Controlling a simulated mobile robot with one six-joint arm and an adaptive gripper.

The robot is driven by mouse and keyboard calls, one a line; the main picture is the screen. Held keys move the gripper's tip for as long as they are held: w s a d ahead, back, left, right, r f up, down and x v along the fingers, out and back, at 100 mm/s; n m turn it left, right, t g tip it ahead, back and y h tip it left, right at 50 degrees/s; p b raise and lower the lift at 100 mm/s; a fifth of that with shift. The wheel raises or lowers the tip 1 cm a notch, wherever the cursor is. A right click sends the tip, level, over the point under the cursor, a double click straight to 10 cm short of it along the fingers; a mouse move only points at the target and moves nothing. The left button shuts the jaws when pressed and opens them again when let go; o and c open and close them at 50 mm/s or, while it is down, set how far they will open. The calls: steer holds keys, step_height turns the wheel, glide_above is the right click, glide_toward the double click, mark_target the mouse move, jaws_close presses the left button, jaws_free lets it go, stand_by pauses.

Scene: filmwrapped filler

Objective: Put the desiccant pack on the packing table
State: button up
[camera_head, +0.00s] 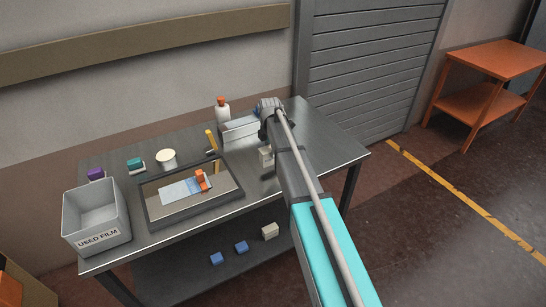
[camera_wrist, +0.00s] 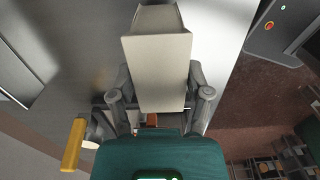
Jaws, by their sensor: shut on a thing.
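A cream, box-shaped pack (camera_wrist: 157,70), which I take to be the desiccant pack, is held between the fingers of my gripper (camera_wrist: 158,82) in the wrist view. In the head view a pale block (camera_head: 265,157), which looks like the same pack, shows just left of my arm. My arm hides most of the gripper there. The grey metal table (camera_head: 250,193) lies beneath; I cannot tell whether the pack touches it. An orange two-level table (camera_head: 497,58) stands at the far right. Neither table is labelled.
A framed tray (camera_head: 152,215) with a film sheet and orange block lies on the metal table. A USED FILM bin (camera_head: 97,217) stands left. A white bottle (camera_head: 222,112) and yellow post (camera_head: 211,140) stand near my arm. Blocks lie on the lower shelf (camera_head: 180,280).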

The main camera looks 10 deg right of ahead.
mark_target(270, 155)
steer(key=shift+w+d+f+b, duration=0.1)
steer(key=shift+w+f+b, duration=0.05)
steer(key=shift+f+b, duration=1.45)
steer(key=shift+f, duration=0.2)
steer(key=o, duration=1.3)
steer(key=shift+r, duration=0.15)
step_height(270, 155, up, 12)
steer(key=p, duration=1.2)
